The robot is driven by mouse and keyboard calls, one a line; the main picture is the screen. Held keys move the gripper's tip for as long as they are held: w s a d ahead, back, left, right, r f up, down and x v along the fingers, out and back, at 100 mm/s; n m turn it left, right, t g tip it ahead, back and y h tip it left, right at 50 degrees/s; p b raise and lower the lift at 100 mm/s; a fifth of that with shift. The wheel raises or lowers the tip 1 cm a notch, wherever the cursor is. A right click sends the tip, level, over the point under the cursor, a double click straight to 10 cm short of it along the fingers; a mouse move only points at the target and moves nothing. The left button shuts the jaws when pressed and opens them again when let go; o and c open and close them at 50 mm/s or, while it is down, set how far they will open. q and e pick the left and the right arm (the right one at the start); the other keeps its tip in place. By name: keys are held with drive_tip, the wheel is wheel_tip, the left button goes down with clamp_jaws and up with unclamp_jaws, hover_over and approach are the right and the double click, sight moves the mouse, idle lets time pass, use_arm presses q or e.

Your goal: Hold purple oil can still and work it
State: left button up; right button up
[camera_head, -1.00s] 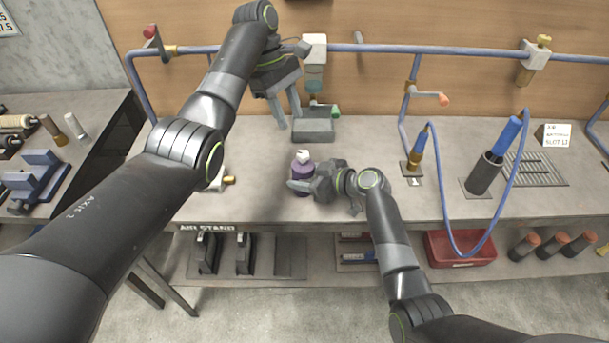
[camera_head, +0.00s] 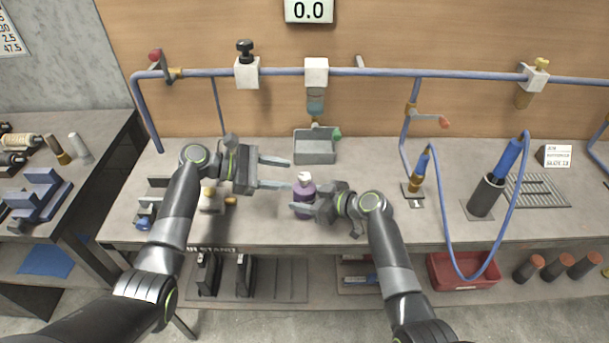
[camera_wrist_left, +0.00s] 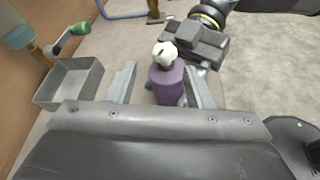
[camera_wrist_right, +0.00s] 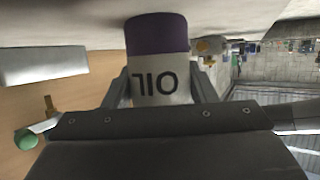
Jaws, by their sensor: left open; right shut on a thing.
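The purple oil can (camera_head: 303,196) has a white top and stands upright on the bench. My right gripper (camera_head: 300,210) is shut on its body from the right. In the right wrist view the can (camera_wrist_right: 158,35) shows its pale label reading OIL between the fingers. My left gripper (camera_head: 290,173) is open, to the left of the can's top, with its fingers pointing right. In the left wrist view the can (camera_wrist_left: 166,82) and its white top appear between and beyond the open fingers (camera_wrist_left: 160,85). I cannot tell whether they touch it.
A grey open tray (camera_head: 315,150) with a green-handled tap above it stands behind the can. A blue pipe runs along the back wall with valves. A blue hose and dark holder (camera_head: 484,197) are at the right. Bench space between can and hose is mostly clear.

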sight(304, 175)
use_arm(q)
drive_tip(key=s+a+n+t+h, duration=0.3)
drive_tip(key=s+a+n+t, duration=0.1)
drive_tip(key=a+n+t, duration=0.15)
drive_tip(key=shift+g, duration=0.45)
drive_tip(key=x, duration=0.8)
drive_tip(key=f+x, duration=0.1)
drive_tip(key=x, duration=0.3)
drive_tip(key=shift+s+d+f, duration=0.1)
drive_tip(key=shift+s+d, duration=0.05)
drive_tip(key=shift+d, duration=0.1)
drive_tip(key=c, duration=1)
drive_tip(key=shift+f+n+t+y, duration=0.1)
drive_tip(key=shift+n+t+y, duration=1.05)
drive_tip(key=shift+t, duration=0.45)
drive_tip(key=shift+n+t+y, duration=1.05)
drive_tip(key=shift+n+t, duration=0.25)
drive_tip(key=shift+t, duration=0.2)
drive_tip(key=o, duration=1)
